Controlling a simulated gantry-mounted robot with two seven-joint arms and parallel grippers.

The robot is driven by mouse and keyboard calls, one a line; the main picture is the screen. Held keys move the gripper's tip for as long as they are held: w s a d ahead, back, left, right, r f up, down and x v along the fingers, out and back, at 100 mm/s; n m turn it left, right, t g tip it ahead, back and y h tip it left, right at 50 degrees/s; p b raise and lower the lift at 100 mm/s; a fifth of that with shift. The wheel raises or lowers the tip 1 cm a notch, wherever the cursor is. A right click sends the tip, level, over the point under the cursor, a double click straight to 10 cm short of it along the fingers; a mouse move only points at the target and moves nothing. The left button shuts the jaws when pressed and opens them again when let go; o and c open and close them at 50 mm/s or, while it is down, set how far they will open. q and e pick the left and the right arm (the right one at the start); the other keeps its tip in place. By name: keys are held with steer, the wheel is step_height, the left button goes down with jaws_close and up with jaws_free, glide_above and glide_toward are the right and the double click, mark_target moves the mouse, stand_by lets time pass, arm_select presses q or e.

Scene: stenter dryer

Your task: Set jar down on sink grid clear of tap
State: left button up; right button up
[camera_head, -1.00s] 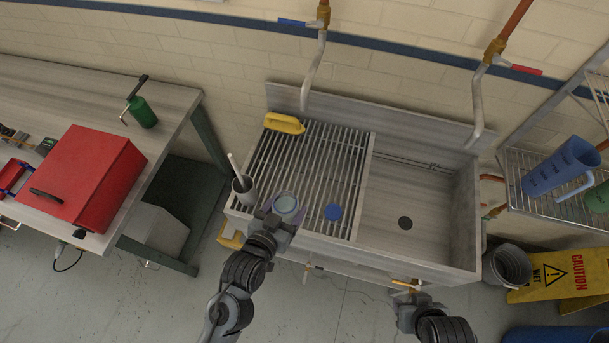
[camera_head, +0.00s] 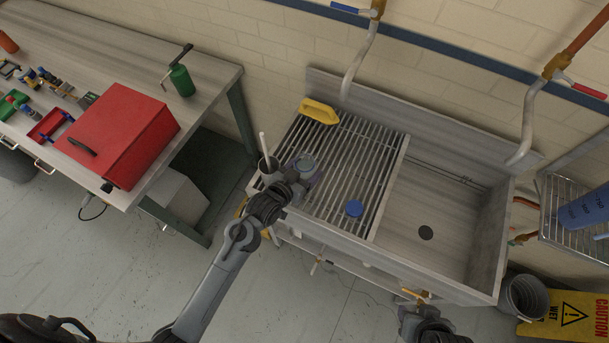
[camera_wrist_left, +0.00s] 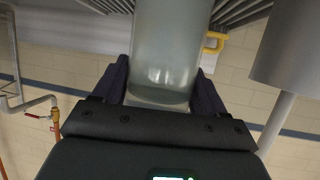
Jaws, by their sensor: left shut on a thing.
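My left gripper (camera_head: 303,170) is shut on a clear, greyish glass jar (camera_head: 306,162) over the left part of the sink grid (camera_head: 372,160). The jar fills the middle of the left wrist view (camera_wrist_left: 165,60), between the two dark fingers. I cannot tell whether its base touches the slats. The left tap (camera_head: 356,68) hangs over the back of the grid, up and right of the jar and apart from it. My right gripper (camera_head: 412,308) is low at the sink's front, its fingers too small to read.
A grey cup (camera_head: 268,171) with a white stick stands close left of the jar. A yellow brush (camera_head: 320,112) lies at the grid's back, a blue lid (camera_head: 355,208) at its front right. The sink basin (camera_head: 425,200) is empty. The grid's middle is clear.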

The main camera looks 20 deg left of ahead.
arm_select(q)
steer(key=shift+f, duration=1.95)
steer(key=shift+f, duration=0.15)
steer(key=o, duration=1.4)
steer(key=shift+o, duration=0.2)
steer(key=shift+s, duration=0.1)
steer(key=s+a+r+g+y, duration=0.1)
steer(key=s+a+r+g, duration=0.1)
steer(key=s, duration=0.6)
steer(key=s+a+r+g+y, duration=0.1)
steer(key=s+a+r+g, duration=0.1)
steer(key=s, duration=0.7)
steer(key=s+a+r+g, duration=0.2)
steer(key=s+g, duration=0.3)
steer(key=s, duration=0.4)
steer(key=shift+r+n+g+y, duration=0.3)
steer(key=shift+r+y, duration=0.1)
steer(key=shift+r, duration=0.25)
